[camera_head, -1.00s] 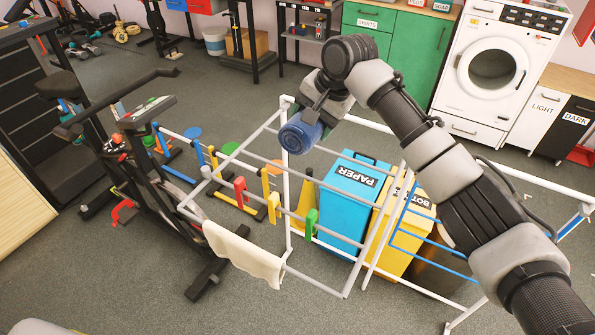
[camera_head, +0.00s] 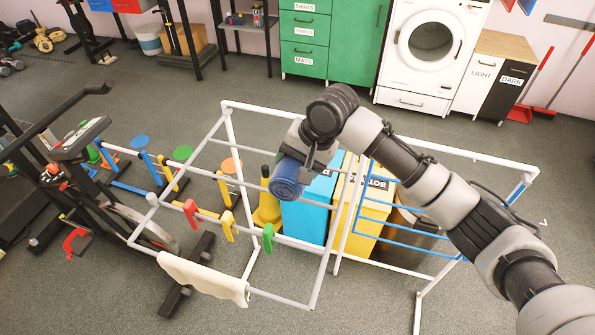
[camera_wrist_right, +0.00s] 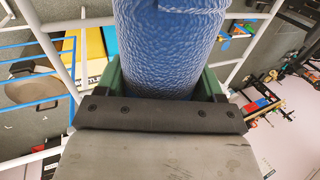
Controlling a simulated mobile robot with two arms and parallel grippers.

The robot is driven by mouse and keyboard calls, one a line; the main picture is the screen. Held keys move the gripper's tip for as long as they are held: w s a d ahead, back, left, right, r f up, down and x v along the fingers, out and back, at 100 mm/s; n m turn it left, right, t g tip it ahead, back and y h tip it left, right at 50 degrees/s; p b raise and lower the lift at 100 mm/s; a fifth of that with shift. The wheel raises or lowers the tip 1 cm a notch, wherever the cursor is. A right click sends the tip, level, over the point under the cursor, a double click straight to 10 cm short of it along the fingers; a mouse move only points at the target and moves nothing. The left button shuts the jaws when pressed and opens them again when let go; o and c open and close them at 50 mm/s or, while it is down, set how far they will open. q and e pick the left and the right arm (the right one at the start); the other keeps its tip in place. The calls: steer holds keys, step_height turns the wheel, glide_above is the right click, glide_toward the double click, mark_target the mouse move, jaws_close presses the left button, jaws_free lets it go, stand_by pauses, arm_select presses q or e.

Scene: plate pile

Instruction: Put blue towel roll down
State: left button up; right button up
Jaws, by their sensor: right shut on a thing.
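The blue towel roll (camera_head: 287,178) is held by my right gripper (camera_head: 300,165), above the white drying rack (camera_head: 224,128). In the right wrist view, the roll (camera_wrist_right: 170,45) fills the upper middle, between the green fingers of the gripper (camera_wrist_right: 168,85). The gripper is shut on it, and the roll's far end is out of that view. The roll appears in front of the blue bin in the head view; its exact height above the rack bars is hard to tell. My left gripper is not in view.
A cream towel (camera_head: 203,278) hangs over the rack's front left bar. A blue bin (camera_head: 305,218) and a yellow bin (camera_head: 360,222) stand behind and under the rack. An exercise bike (camera_head: 100,190) stands at the left.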

steer(key=shift+s+d+f, duration=0.1)
steer(key=shift+f, duration=0.15)
step_height(320, 180, down, 3)
steer(key=shift+f+p, duration=0.15)
steer(key=shift+p, duration=0.25)
steer(key=shift+f, duration=0.2)
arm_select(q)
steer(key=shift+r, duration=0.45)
arm_select(e)
steer(key=o, duration=1.1)
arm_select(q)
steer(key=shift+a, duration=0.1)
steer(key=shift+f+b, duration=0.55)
arm_select(e)
steer(key=v, duration=1.2)
